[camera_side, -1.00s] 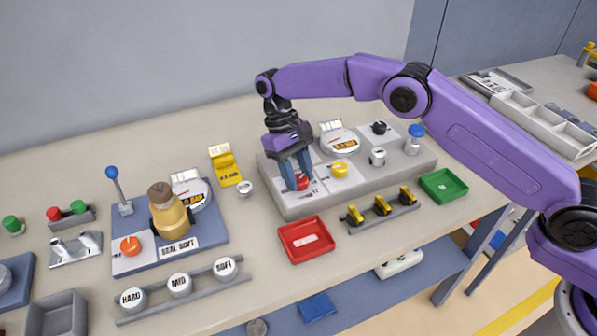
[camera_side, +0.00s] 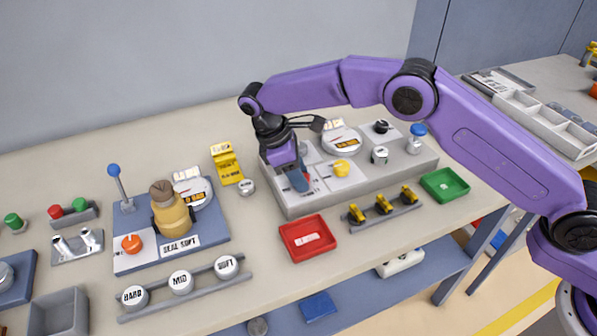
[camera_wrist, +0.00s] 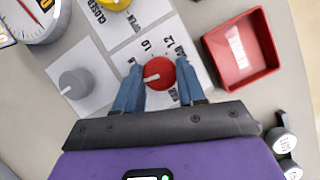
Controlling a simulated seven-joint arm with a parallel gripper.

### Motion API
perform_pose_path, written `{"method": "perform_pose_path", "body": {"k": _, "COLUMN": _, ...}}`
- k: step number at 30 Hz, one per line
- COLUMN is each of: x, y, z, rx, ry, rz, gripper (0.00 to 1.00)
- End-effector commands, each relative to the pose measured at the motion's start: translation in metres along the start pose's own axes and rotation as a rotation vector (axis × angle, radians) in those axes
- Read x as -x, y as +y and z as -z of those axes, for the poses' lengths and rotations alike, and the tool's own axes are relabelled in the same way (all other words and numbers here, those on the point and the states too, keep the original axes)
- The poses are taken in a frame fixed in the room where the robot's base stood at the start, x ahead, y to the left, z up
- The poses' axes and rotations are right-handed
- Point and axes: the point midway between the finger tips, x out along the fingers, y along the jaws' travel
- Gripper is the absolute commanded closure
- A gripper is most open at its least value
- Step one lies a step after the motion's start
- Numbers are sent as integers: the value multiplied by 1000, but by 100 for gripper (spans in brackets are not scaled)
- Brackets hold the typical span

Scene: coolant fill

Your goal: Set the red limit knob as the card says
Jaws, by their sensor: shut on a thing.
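The red limit knob (camera_wrist: 160,73) sits on a white labelled plate on the grey panel. In the wrist view it is between the two blue fingertips of my gripper (camera_wrist: 160,78), which is shut on it. Its white pointer line points left and slightly down in that view, away from the printed scale numbers. In the side view my gripper (camera_side: 298,182) stands over the panel's front left, and its fingers mostly hide the red knob. A yellow card (camera_side: 226,163) stands left of the panel; its small print is too small to read surely.
The grey panel (camera_side: 300,208) also carries a yellow knob (camera_side: 342,168), a grey knob (camera_wrist: 76,83) and a round gauge (camera_side: 341,139). A red tray (camera_side: 308,238) lies just in front, with yellow-handled parts (camera_side: 382,205) to its right. A green tray (camera_side: 444,185) is farther right.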

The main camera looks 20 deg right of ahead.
Motion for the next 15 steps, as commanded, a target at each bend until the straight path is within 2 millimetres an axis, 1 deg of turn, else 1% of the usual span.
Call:
{"method": "perform_pose_path", "body": {"k": 6, "x": 0, "y": 0, "z": 0, "rx": 97, "ry": 3, "rz": -42, "gripper": 91}}
{"method": "perform_pose_path", "body": {"k": 15, "x": 0, "y": 0, "z": 0, "rx": 150, "ry": 4, "rz": -64, "gripper": 91}}
